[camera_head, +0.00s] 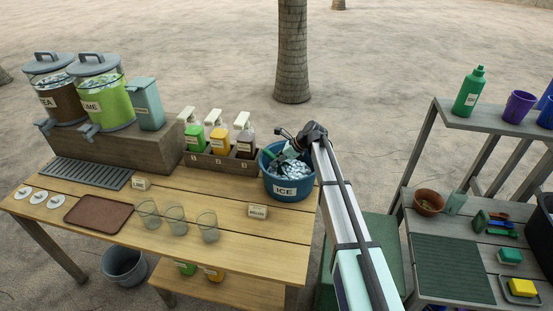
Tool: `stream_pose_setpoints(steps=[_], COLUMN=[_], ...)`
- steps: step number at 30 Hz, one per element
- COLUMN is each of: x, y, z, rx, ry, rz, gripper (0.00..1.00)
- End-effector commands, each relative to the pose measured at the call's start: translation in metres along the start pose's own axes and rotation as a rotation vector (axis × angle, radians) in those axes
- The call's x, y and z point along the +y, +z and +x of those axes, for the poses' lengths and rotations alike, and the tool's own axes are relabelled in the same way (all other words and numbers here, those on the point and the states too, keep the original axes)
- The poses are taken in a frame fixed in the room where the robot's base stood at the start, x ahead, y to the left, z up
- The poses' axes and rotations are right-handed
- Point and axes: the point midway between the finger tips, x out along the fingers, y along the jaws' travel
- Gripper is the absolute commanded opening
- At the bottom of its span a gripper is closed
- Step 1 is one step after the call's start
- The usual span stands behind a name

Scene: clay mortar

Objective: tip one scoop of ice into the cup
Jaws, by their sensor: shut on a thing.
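The blue ice bucket (289,190), labelled ICE, stands at the right end of the wooden table and holds pale ice pieces. Three clear cups stand in a row near the table's front edge: the left cup (149,213), the middle cup (175,219) and the right cup (208,226). They look empty. All are left of the bucket and apart from my gripper.
A small label card (257,211) stands between the right cup and the bucket. A pump-bottle rack (222,162) stands behind, left of the bucket. A brown tray (99,215) lies at left. Two drink dispensers (117,105) stand at back left. A grey shelf (480,122) is at right.

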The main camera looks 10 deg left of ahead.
Motion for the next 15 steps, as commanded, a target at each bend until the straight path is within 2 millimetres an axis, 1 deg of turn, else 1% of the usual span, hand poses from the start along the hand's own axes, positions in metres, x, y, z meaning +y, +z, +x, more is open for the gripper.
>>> stream_pose_setpoints(steps=[1, 2, 3, 15], x=[0.0, 0.0, 0.0, 0.001], y=[-0.006, -0.008, -0.01, -0.04], z=[0.007, 0.008, 0.001, -0.026], rx=[0.0, 0.0, 0.0, 0.0], ry=[0.0, 0.0, -0.001, -0.001], rz=[0.0, 0.001, 0.001, 0.001], gripper=[0.0, 0.0, 0.0, 0.0])
